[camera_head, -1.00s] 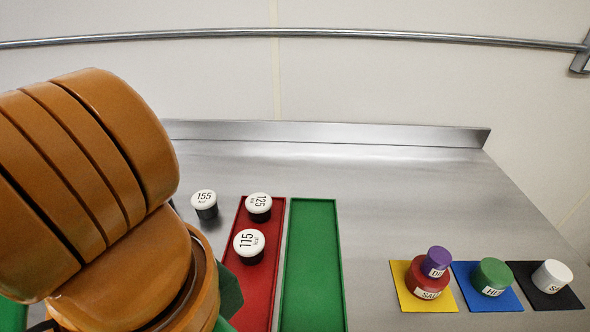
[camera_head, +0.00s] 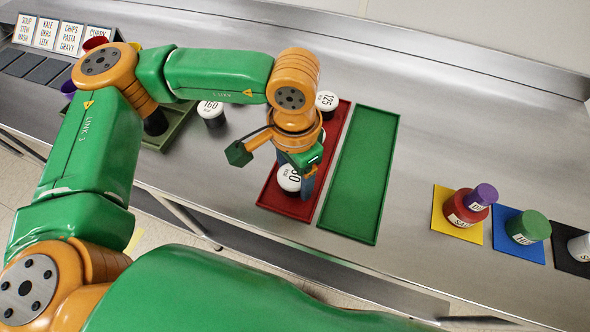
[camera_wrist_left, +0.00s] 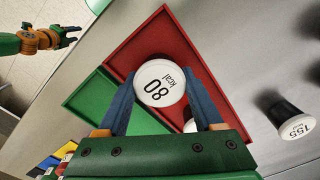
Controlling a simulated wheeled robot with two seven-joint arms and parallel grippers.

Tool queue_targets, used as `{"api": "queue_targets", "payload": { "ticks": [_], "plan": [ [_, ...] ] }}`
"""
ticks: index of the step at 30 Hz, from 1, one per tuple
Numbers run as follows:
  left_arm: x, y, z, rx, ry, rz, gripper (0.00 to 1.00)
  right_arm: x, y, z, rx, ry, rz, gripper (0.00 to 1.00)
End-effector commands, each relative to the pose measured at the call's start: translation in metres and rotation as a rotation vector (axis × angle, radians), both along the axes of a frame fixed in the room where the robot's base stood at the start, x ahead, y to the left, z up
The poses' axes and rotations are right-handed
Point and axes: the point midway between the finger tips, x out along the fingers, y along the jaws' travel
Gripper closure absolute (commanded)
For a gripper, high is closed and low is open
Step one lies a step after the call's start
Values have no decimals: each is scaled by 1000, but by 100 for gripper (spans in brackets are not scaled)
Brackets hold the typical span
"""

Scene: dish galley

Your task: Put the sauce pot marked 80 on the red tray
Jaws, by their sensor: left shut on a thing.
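The sauce pot marked 80 (camera_head: 289,180) has a white lid and is held by my left gripper (camera_head: 298,183) over the near part of the red tray (camera_head: 268,197). In the left wrist view its lid (camera_wrist_left: 160,84) sits between the two blue fingers of my left gripper (camera_wrist_left: 161,103), with the red tray (camera_wrist_left: 160,35) below. I cannot tell whether the pot touches the tray. A pot marked 125 (camera_head: 327,100) stands at the tray's far end. Part of another white lid (camera_wrist_left: 190,126) shows behind a finger. My right gripper (camera_wrist_left: 70,36) is small in the left wrist view.
An empty green tray (camera_head: 360,170) lies right of the red one. Coloured pots stand on yellow (camera_head: 443,200), blue and black mats at right.

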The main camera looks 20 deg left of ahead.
Motion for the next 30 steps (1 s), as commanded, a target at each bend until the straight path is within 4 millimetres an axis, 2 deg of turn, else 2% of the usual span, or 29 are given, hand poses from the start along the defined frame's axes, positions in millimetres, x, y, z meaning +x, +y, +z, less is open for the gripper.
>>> {"api": "queue_targets", "payload": {
  "ticks": [4, 5, 8, 16, 18, 20, 30],
  "plan": [
    [0, 0, -5, 0, 0, 0, 88, 0, 0, -6, 0, 0, 0, 50],
    [0, 0, -5, 0, 0, 0, 29, 0, 0, -6, 0, 0, 0, 50],
    [0, 0, -3, 0, 0, 0, 2, 0, 0, -5, 0, 0, 0, 50],
    [0, 0, -2, 0, 0, 1, 2, 0, -1, -4, -1, 0, 0, 50],
    [0, 0, 4, 0, 0, 1, 2, 0, -1, 3, -2, 0, 0, 50],
    [1, -1, 9, -2, -4, 2, 2, 0, -1, -2, -2, 0, 0, 50],
    [0, -1, 100, -2, -2, -2, 2, 0, -2, -13, -3, -1, 0, 50]
  ]
}}
